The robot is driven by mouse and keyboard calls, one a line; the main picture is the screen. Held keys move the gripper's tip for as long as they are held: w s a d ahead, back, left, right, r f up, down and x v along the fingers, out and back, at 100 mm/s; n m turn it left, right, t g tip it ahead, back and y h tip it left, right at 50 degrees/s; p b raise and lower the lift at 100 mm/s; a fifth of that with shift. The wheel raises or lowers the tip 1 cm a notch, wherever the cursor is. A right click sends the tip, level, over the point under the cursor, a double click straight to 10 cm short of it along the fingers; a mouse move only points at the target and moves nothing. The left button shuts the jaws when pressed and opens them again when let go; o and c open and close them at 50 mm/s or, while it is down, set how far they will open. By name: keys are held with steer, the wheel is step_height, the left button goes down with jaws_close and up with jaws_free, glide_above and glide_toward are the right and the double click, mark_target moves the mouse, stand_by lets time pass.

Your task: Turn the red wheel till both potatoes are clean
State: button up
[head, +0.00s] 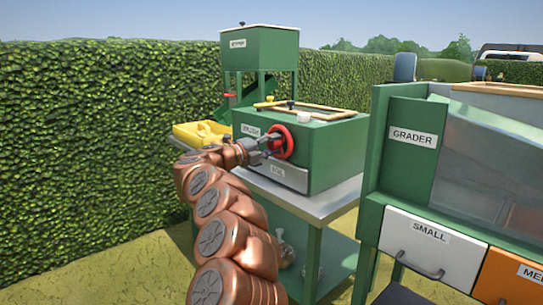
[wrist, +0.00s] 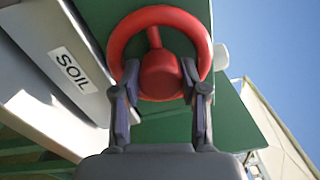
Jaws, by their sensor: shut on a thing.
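The red wheel (head: 279,142) is mounted on the front of the green brush box (head: 333,150), which stands on a metal table. In the wrist view, the red wheel (wrist: 160,55) has a rim and a round hub with a spoke above it. My gripper (head: 262,144) reaches the wheel from the left. In the wrist view, the two fingers of my gripper (wrist: 160,90) stand on either side of the hub, by the lower rim, shut on the wheel. No potatoes show in either view; the inside of the box is hidden.
A drawer marked SOIL (head: 277,174) is below the wheel; its label also shows in the wrist view. A yellow tray (head: 200,133) and a green hopper (head: 258,48) stand behind. The grader (head: 415,135) is at the right. A hedge (head: 90,130) borders the left.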

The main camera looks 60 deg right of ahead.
steer(key=m+b, duration=0.1)
steer(key=m, duration=0.1)
steer(key=m+b, duration=0.3)
steer(key=m, duration=0.1)
steer(key=shift+f, duration=0.3)
steer(key=m+b, duration=0.1)
steer(key=m, duration=0.4)
steer(key=shift+r+b, duration=0.2)
steer(key=shift+b, duration=0.1)
steer(key=o, duration=1.1)
steer(key=shift+o, duration=0.2)
steer(key=shift+r, duration=0.1)
steer(key=v, duration=1.2)
steer(key=shift+w, duration=0.15)
